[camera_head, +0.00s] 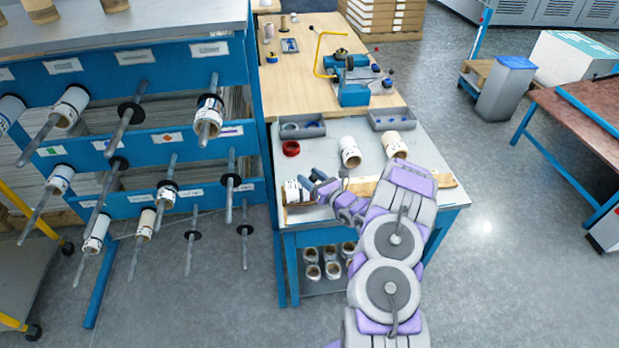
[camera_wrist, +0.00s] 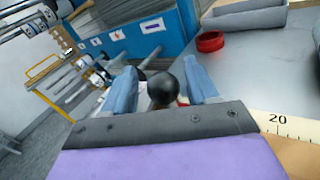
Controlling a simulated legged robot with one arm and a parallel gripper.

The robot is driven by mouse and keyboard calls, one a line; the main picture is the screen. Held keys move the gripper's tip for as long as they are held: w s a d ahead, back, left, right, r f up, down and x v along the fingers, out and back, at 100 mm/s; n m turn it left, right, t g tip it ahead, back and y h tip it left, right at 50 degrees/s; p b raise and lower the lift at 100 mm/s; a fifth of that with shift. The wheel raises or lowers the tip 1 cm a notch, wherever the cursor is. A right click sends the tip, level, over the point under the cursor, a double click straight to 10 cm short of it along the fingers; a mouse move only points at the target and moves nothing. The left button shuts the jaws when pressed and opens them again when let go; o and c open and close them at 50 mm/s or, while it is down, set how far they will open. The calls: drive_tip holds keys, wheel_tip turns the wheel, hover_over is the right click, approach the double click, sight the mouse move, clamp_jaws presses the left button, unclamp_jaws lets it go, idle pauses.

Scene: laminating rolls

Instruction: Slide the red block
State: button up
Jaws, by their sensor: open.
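My gripper (camera_head: 314,181) is at the front left of the grey workbench, low over the left end of a wooden ruler (camera_head: 440,183). In the wrist view its two blue fingers (camera_wrist: 160,72) stand apart, open. A black ball knob (camera_wrist: 163,82) lies between them. I cannot tell whether either finger touches it. A small patch of red (camera_wrist: 183,100) shows just beside and below the knob and may be the red block. The rest of it is hidden by the knob and my gripper. In the head view I cannot make out the block.
A red ring (camera_head: 291,148) and a white roll (camera_head: 350,152) stand behind on the bench. Grey trays (camera_head: 392,119) line its back. A blue rack with rods (camera_head: 150,142) is to the left.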

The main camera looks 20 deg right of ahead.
drive_tip(key=shift+w+a, duration=0.2)
drive_tip(key=shift+w, duration=0.3)
drive_tip(key=shift+d, duration=0.5)
drive_tip(key=shift+c, duration=0.5)
drive_tip(key=shift+a, duration=0.4)
drive_tip(key=c, duration=0.6)
drive_tip(key=shift+d, duration=0.15)
clamp_jaws()
